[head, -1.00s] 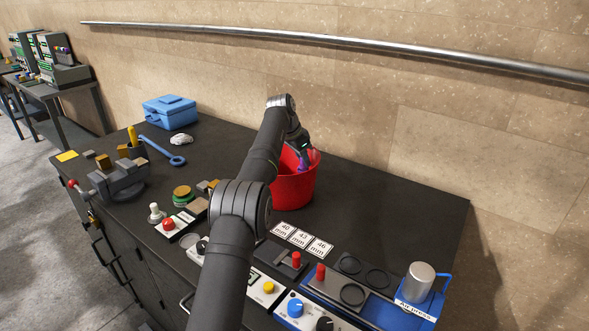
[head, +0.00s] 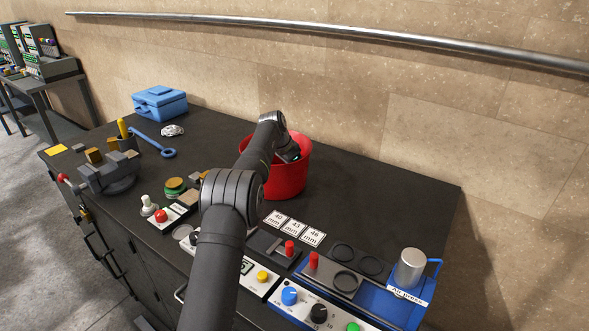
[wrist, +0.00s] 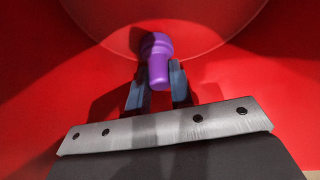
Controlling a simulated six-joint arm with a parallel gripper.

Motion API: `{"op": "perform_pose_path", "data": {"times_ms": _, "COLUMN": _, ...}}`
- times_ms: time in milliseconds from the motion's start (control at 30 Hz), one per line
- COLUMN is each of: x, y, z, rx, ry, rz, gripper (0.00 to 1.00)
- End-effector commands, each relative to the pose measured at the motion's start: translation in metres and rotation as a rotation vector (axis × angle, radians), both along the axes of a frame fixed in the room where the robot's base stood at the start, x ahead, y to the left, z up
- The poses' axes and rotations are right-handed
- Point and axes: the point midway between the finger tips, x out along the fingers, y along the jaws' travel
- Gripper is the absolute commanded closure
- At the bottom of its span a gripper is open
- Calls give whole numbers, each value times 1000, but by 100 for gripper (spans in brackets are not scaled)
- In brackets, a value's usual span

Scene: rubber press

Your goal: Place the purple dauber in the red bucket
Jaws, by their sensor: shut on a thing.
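The red bucket (head: 285,178) stands on the dark bench near the wall in the head view. My gripper reaches down inside it, and the bucket wall and my arm hide its fingers there. In the wrist view, my gripper (wrist: 158,85) is shut on the purple dauber (wrist: 157,62). The dauber sits between the two blue-grey fingers, with the red inside of the bucket (wrist: 225,75) all around. A round edge of the bucket floor shows behind the dauber. I cannot tell whether the dauber touches the floor.
A blue toolbox (head: 160,104) stands at the back left. A vice (head: 108,174), a press panel with knobs (head: 305,303) and a metal cylinder on a blue stand (head: 410,268) are on the bench. The bench right of the bucket is clear.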

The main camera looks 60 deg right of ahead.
Motion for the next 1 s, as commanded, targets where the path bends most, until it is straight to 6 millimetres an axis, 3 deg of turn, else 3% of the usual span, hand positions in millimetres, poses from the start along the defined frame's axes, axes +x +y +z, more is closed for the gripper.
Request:
{"op": "perform_pose_path", "data": {"times_ms": 33, "x": 0, "y": 0, "z": -1, "rx": 0, "ry": 0, "rz": 0, "gripper": 76}}
{"op": "perform_pose_path", "data": {"times_ms": 133, "x": 0, "y": 0, "z": -1, "rx": 0, "ry": 1, "rz": 0, "gripper": 58}}
{"op": "perform_pose_path", "data": {"times_ms": 467, "x": 0, "y": 0, "z": 3, "rx": 0, "ry": 0, "rz": 0, "gripper": 58}}
{"op": "perform_pose_path", "data": {"times_ms": 633, "x": 4, "y": 8, "z": 24, "rx": -2, "ry": -1, "rz": 1, "gripper": 58}}
{"op": "perform_pose_path", "data": {"times_ms": 1000, "x": 15, "y": 35, "z": 94, "rx": -1, "ry": 0, "rz": 1, "gripper": 58}}
